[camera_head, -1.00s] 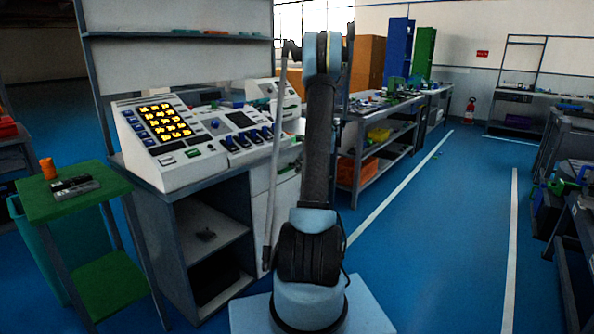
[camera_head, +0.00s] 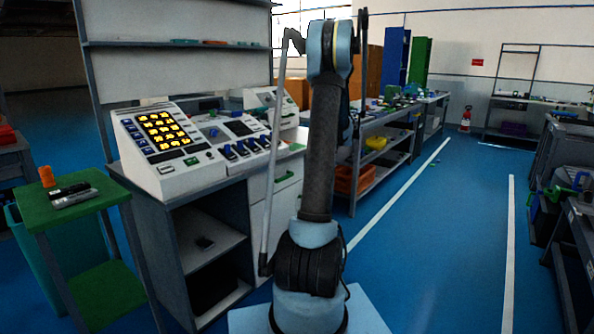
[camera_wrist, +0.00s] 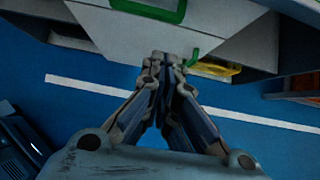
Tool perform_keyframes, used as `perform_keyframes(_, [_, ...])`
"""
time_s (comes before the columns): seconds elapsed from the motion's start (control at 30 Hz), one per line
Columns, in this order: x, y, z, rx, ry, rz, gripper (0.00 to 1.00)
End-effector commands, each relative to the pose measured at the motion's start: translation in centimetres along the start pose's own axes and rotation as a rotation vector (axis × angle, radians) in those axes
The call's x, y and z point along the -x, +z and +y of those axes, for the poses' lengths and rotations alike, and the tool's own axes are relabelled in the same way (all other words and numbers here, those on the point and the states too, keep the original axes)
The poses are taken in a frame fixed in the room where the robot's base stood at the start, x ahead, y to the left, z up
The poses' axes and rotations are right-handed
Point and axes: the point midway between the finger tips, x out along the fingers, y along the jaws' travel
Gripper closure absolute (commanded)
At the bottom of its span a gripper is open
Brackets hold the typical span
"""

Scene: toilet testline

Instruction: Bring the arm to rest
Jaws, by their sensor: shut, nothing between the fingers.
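My arm (camera_head: 322,140) stands upright on its base in the middle of the head view, its upper links folded at the top. My gripper is hidden in that view. In the wrist view my gripper (camera_wrist: 160,62) is shut, its fingertips together with nothing between them. Blue floor with a white line lies below it, and a pale cabinet with a green handle (camera_wrist: 190,58) shows beyond the fingertips. I cannot tell the exact distance to the cabinet.
A console with lit yellow buttons (camera_head: 165,131) stands on a workbench left of my arm. A green side table (camera_head: 75,205) holds an orange cylinder (camera_head: 47,176) and dark devices. Workbenches stand behind and at the right.

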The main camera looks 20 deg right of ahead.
Motion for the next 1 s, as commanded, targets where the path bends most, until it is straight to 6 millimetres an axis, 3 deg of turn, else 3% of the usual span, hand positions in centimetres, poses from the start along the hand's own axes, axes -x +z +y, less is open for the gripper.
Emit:
perform_keyframes(0.17, [0.3, 0.2, 0.5, 0.017, 0.002, 0.004, 1.00])
perform_keyframes(0.27, [0.9, 0.7, 2.1, 0.076, 0.007, 0.018, 1.00])
perform_keyframes(0.67, [4.8, 2.3, 14.2, 0.547, 0.066, 0.121, 1.00])
perform_keyframes(1.0, [8.0, 0.6, 24.1, 0.964, 0.139, 0.198, 1.00])
